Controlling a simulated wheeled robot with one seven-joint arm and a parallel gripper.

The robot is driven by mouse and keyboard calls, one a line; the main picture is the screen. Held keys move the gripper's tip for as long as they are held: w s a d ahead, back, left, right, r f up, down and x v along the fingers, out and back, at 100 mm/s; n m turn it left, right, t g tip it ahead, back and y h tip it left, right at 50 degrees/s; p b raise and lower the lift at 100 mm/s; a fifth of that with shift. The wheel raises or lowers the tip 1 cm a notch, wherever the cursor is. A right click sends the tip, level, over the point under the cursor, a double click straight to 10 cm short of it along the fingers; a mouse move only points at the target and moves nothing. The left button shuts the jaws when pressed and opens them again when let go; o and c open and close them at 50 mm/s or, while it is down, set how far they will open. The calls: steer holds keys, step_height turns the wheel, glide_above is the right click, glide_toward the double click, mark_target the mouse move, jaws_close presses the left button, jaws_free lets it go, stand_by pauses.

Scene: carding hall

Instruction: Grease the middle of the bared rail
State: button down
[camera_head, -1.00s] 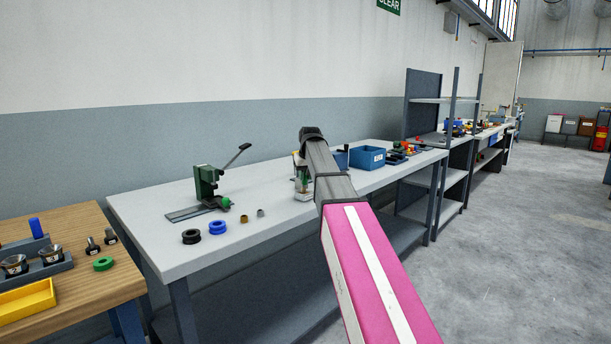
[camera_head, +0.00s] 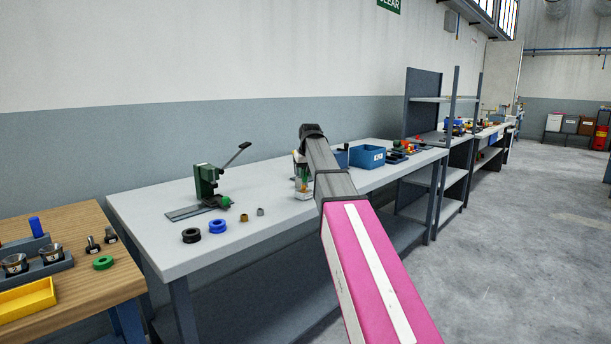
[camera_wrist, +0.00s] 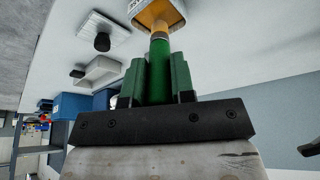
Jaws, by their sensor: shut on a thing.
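My gripper (camera_wrist: 159,78) is shut on a green-handled brush (camera_wrist: 159,65) in the wrist view. The handle stands between the two green fingers, with a grey ferrule and orange-yellow bristles beyond. The bristle end is at a pale, square-sided pot (camera_wrist: 133,15) with an orange inside; I cannot tell whether it touches the contents. In the head view my arm hides most of the gripper; the pot (camera_head: 304,195) shows low beside it on the grey bench (camera_head: 150,225).
A green lever press (camera_head: 206,184) stands on the bench's left part, with black (camera_head: 191,236) and blue (camera_head: 217,227) rings in front. A blue bin (camera_head: 367,157) stands right of my arm. The wrist view shows a white ribbed piece with a black knob (camera_wrist: 102,42) and a white tray (camera_wrist: 97,71).

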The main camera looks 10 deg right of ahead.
steer(key=shift+r, duration=3)
